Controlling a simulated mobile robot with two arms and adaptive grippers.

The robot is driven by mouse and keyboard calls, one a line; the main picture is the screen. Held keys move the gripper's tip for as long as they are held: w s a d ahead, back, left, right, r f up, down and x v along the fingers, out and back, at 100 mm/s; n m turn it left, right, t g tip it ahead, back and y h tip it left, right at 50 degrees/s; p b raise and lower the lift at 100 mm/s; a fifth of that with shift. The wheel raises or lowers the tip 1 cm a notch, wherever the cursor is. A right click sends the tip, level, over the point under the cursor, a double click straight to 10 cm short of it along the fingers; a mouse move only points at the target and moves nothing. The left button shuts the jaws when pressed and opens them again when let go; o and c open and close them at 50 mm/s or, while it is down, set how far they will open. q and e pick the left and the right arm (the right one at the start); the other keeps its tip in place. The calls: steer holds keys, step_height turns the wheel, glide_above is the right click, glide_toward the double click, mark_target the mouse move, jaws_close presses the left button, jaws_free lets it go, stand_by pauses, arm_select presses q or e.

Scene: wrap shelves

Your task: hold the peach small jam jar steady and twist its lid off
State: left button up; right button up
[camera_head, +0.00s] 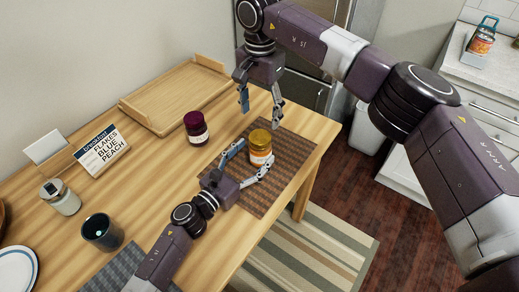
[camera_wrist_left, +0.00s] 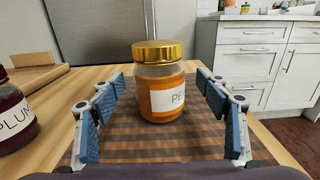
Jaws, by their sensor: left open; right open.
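The peach jam jar (camera_head: 260,150) is small, with orange contents, a white label and a gold lid (camera_head: 260,137). It stands upright on a brown woven mat (camera_head: 285,158). It also shows in the left wrist view (camera_wrist_left: 160,88), with its lid on and its label partly readable. My left gripper (camera_head: 247,161) is open, with its fingers on either side of the jar and visible gaps in the left wrist view. My right gripper (camera_head: 260,108) is open and empty, pointing down above the table, behind and above the jar.
A dark plum jar (camera_head: 196,128) stands left of the mat. A wooden tray (camera_head: 175,98) lies at the back. The table's edge is right of the mat.

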arm_select(q)
steer(key=x, duration=0.4)
steer(key=shift+w, duration=0.1)
arm_select(e)
steer(key=shift+w+f, duration=0.1)
steer(key=shift+w, duration=0.05)
arm_select(q)
steer(key=shift+c, duration=0.7)
